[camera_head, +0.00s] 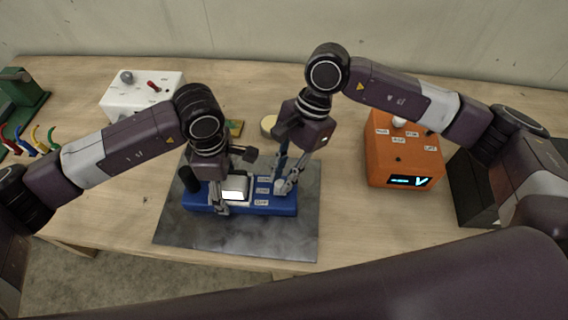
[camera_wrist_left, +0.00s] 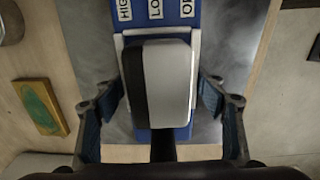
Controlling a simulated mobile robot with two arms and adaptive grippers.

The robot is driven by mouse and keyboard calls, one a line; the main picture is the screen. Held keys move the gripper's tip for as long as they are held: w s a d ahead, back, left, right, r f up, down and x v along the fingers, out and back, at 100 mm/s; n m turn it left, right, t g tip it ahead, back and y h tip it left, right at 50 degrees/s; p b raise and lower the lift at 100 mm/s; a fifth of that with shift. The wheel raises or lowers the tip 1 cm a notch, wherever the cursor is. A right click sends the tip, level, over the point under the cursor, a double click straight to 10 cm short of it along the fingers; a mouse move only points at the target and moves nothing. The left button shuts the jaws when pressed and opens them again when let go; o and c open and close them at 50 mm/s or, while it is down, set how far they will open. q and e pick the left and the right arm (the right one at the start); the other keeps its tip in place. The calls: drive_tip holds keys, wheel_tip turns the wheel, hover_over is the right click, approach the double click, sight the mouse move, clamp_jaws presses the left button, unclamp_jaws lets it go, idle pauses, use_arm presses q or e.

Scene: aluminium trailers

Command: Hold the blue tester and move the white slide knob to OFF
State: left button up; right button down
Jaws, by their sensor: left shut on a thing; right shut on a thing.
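In the left wrist view the tester (camera_wrist_left: 143,18) runs up between the fingers, with labels HIGH, LOW and OFF at the top edge.
An orange box (camera_head: 405,160) with a display stands to the right, beside a black box (camera_head: 470,190). A white box (camera_head: 140,92) with a red lever is at back left. Coloured hooks (camera_head: 28,140) and a green stand (camera_head: 22,95) are far left. Behind the tester lies a round tan piece (camera_head: 269,126).

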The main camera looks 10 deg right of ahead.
drive_tip(key=shift+s+a, duration=0.25)
drive_tip(key=shift+s, duration=0.65)
drive_tip(key=shift+s+a, duration=0.2)
drive_tip(key=shift+s, duration=0.7)
use_arm(q)
drive_tip(key=shift+w, duration=0.1)
use_arm(e)
drive_tip(key=c, duration=1.8)
unclamp_jaws()
drive_tip(key=shift+o, duration=0.2)
drive_tip(key=shift+w, duration=0.1)
drive_tip(key=shift+w+d+r, duration=0.1)
drive_tip(key=shift+d+r, duration=0.05)
drive_tip(key=shift+r, duration=0.1)
drive_tip(key=v, duration=1.1)
drive_tip(key=shift+r, duration=0.2)
